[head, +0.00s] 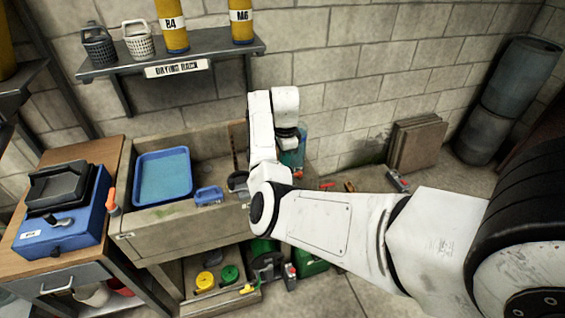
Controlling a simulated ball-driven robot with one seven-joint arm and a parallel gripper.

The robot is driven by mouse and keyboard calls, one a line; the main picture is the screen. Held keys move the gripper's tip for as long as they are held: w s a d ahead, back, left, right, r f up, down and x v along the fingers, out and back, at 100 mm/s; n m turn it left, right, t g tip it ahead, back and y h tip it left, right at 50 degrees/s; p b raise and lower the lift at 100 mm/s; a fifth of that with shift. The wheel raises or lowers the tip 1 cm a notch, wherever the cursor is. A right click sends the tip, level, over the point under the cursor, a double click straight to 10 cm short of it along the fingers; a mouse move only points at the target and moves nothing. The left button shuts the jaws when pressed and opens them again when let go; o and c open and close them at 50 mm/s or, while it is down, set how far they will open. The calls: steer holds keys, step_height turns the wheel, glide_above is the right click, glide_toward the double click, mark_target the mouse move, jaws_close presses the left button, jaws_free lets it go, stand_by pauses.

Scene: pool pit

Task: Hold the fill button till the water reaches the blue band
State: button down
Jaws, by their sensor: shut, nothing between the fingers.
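A small red spot shows low by the container, too small to identify. I cannot pick out the fill button; my gripper and forearm cover that area. Whether my fingertips touch anything cannot be told.
A blue-and-black machine (65,210) stands left. A shelf (190,52) hangs above.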

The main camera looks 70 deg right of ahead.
step_height(320, 180, up, 9)
steer(key=b, duration=0.1)
steer(key=shift+f, duration=0.1)
stand_by(0.3)
stand_by(0.3)
